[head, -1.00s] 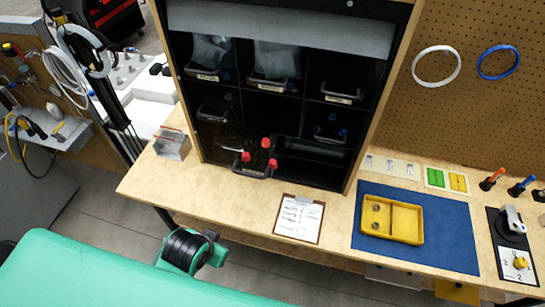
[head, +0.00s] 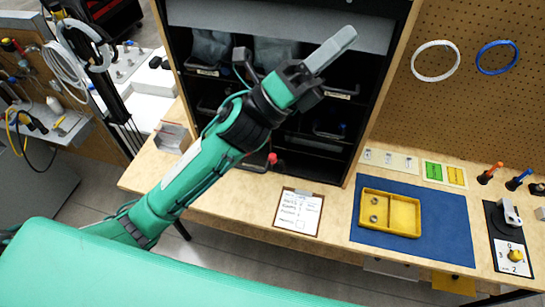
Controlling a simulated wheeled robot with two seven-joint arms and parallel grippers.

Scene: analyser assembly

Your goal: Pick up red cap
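One red cap (head: 272,158) shows at the front of the lower middle compartment of the black shelf unit (head: 352,165), just right of my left arm. The other red caps and most of their bin are hidden behind the arm. My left gripper (head: 330,48) is raised in front of the upper part of the shelf, well above the visible red cap and apart from it. It points up and to the right. Nothing shows held in it, but its finger opening cannot be made out from this angle. My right gripper is not in view.
A clipboard (head: 298,212) lies on the wooden bench before the shelf. A yellow tray (head: 403,215) sits on a blue mat (head: 450,238) to the right. A clear box (head: 174,137) stands left of the shelf. Other bins occupy the shelf's compartments.

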